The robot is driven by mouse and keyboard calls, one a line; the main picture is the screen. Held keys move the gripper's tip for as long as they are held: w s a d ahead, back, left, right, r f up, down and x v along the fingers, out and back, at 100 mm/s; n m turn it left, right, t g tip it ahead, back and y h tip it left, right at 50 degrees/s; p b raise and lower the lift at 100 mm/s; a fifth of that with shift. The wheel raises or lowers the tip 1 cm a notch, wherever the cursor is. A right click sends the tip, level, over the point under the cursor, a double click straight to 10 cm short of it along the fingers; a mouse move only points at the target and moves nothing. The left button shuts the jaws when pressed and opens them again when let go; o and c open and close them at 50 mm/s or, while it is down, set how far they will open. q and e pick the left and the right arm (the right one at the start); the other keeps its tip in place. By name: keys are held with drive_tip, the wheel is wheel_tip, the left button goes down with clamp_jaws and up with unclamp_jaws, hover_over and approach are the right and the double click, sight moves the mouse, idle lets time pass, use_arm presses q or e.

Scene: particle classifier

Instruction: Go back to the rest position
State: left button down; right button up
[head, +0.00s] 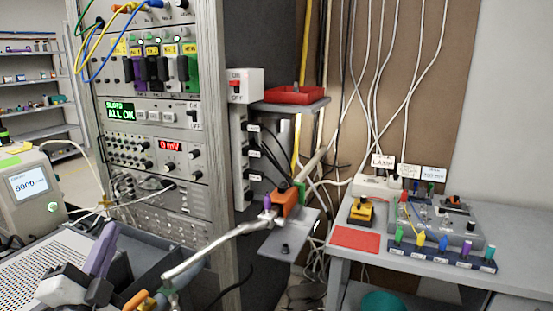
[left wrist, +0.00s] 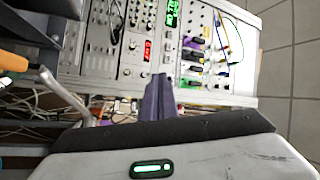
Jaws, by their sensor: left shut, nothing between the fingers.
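My left gripper (head: 111,228) shows at the lower left of the head view, its purple fingers raised in front of the instrument rack. In the left wrist view the same purple fingers (left wrist: 158,78) are together, with nothing between them, and point at the rack front. They look clear of the rack (head: 155,155), though the exact distance is hard to tell. My right gripper shows in neither view.
A jointed metal rod (head: 215,243) runs from the lower left to an orange block (head: 287,203) by a small grey shelf. A bench (head: 450,277) on the right holds a red mat (head: 355,238) and a yellow device (head: 360,212). A display box (head: 30,187) stands left.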

use_arm(q)
drive_tip(key=s+d+f+n+g, duration=0.1)
drive_tip(key=f, duration=0.4)
drive_tip(key=s+d+f+n+g+h, duration=0.1)
drive_tip(key=f, duration=0.4)
drive_tip(key=s+d+f+g, duration=0.1)
drive_tip(key=d+f, duration=0.1)
drive_tip(key=f, duration=0.4)
drive_tip(key=shift+s+d+n+g+h, duration=0.1)
drive_tip(key=shift+s+n+g+h, duration=0.25)
drive_tip(key=shift+n+g+h, duration=0.05)
drive_tip(key=s+d+f+n+g+h, duration=0.1)
drive_tip(key=s+d+f+n+g, duration=0.2)
drive_tip(key=s+f, duration=0.8)
drive_tip(key=s+d+f+n+g+h, duration=0.2)
drive_tip(key=s+d+f+n+g, duration=0.2)
drive_tip(key=s+d+f, duration=0.4)
drive_tip(key=s+f+g, duration=0.1)
drive_tip(key=s+f, duration=0.3)
drive_tip(key=f, duration=0.2)
drive_tip(key=shift+s+f+g, duration=0.2)
drive_tip(key=shift+s+g, duration=0.1)
